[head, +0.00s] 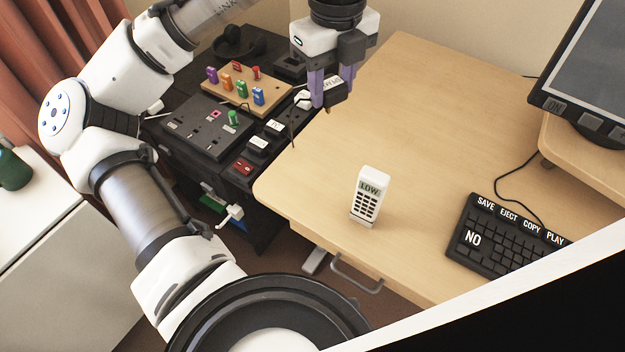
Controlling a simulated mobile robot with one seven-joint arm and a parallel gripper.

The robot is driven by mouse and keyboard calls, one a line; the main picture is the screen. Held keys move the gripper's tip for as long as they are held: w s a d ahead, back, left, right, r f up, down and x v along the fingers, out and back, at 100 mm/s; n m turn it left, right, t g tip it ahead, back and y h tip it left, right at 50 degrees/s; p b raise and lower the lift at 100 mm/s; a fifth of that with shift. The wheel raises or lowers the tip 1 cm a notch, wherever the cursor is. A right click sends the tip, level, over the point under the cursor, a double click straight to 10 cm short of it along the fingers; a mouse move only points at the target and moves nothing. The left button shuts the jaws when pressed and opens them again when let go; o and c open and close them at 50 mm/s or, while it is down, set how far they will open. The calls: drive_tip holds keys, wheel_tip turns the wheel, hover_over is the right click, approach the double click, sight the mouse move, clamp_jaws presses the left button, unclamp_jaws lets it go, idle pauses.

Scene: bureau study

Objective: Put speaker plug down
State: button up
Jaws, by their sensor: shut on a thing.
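My gripper (332,88) is at the top centre, pointing down, above the gap between the black console and the back left of the wooden desk. Its purple fingers are shut on the speaker plug (337,94), a small dark piece with a hint of orange at its lower end. The fingers hide much of the plug. A small white piece and a thin dark lead show just left of the fingers; I cannot tell whether they belong to the plug.
The wooden desk (420,130) has wide bare room in its middle. A white handset (369,196) stands near its front edge. A black keyboard (505,240) and a monitor (590,75) are at right. The black console (190,125) carries a peg board (225,88) with several coloured pegs.

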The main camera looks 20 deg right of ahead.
wheel_tip(320, 180, down, 20)
drive_tip(key=shift+r+b, duration=0.1)
drive_tip(key=shift+b, duration=0.65)
drive_tip(key=shift+f, duration=0.3)
drive_tip(key=o, duration=0.9)
drive_tip(key=shift+r, duration=0.1)
wheel_tip(320, 180, up, 12)
drive_tip(key=shift+r+p, duration=0.2)
drive_tip(key=shift+p, duration=0.15)
